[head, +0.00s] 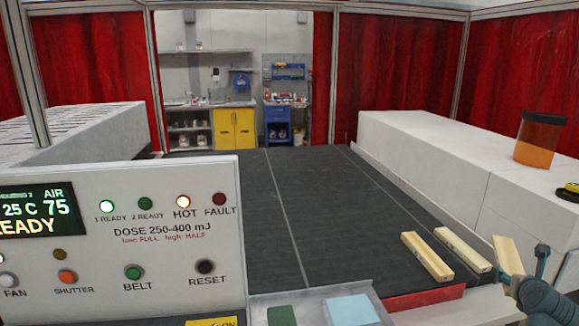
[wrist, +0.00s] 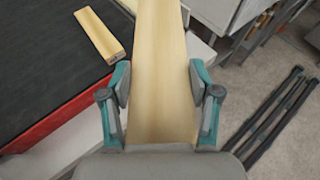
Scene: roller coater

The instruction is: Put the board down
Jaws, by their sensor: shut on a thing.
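My gripper (head: 515,282) is at the lower right in the head view. It is shut on a pale wooden board (head: 508,257), which is tilted in the head view. In the wrist view the fingers (wrist: 160,88) press on both long sides of this board (wrist: 163,45), and it runs away from me. Two similar boards lie to its left: one on the dark belt (head: 427,257) and one nearer the gripper (head: 462,250). One loose board also shows at the upper left of the wrist view (wrist: 98,35). I cannot tell whether the held board touches anything below.
The dark belt (head: 330,210) is clear beyond the boards, with a red strip (head: 424,298) at its near edge. A white block (head: 430,150) on the right bears an amber jar (head: 540,140). A control panel (head: 120,240) stands at the left front.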

